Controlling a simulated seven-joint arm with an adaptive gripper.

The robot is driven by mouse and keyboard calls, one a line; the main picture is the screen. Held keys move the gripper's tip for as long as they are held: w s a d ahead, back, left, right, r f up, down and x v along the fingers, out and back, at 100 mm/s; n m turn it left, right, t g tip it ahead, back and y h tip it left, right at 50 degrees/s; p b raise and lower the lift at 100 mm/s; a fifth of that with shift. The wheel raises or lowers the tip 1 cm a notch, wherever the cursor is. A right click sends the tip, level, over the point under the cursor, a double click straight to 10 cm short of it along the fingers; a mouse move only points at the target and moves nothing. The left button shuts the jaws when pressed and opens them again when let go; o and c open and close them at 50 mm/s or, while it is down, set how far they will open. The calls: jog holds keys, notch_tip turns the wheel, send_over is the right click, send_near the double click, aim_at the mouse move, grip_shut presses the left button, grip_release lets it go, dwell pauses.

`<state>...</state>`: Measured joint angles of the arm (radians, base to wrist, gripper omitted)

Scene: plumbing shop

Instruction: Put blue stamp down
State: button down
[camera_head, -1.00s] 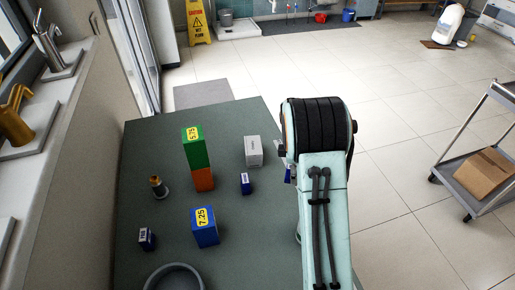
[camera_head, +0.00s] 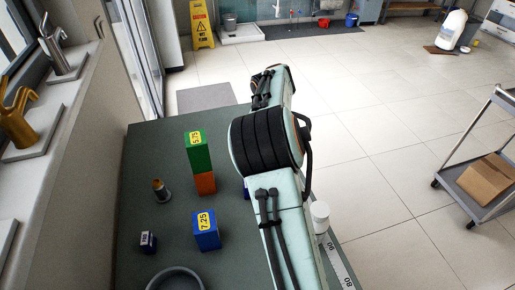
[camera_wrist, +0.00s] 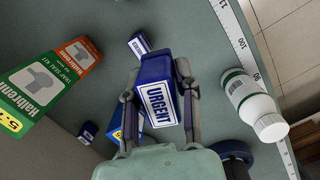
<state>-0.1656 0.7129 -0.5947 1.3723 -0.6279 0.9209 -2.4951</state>
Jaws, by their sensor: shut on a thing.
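The blue stamp (camera_wrist: 158,98) with a white "URGENT" label is in the wrist view, between the fingers of my gripper (camera_wrist: 157,84). The gripper is shut on it and the label faces the camera. I cannot tell how far its lower end is from the table. In the head view my arm hides both gripper and held stamp. A smaller-looking blue stamp (camera_wrist: 138,43) with a white label lies beyond it on the green-grey table (camera_head: 165,130). Another small dark-blue stamp (camera_head: 148,242) stands at the table's left.
A green box (camera_head: 199,155) stands on an orange box (camera_head: 205,183). A blue box (camera_head: 206,232), a brass-topped fitting (camera_head: 161,191) and a grey ring (camera_head: 175,272) are nearby. A white bottle (camera_wrist: 250,103) and a ruler (camera_wrist: 238,45) are at the right.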

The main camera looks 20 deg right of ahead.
jog(key=w+f, duration=0.2)
jog(key=w, duration=0.1)
jog(key=w+d+f, duration=0.1)
jog(key=w+f, duration=0.5)
jog(key=w, duration=0.1)
jog(key=shift+d, duration=0.2)
jog(key=shift+w+d+f, duration=0.1)
jog(key=shift+w+f, duration=0.1)
jog(key=shift+f, duration=1.55)
jog(key=shift+f, duration=0.15)
jog(key=c, duration=0.8)
grip_release()
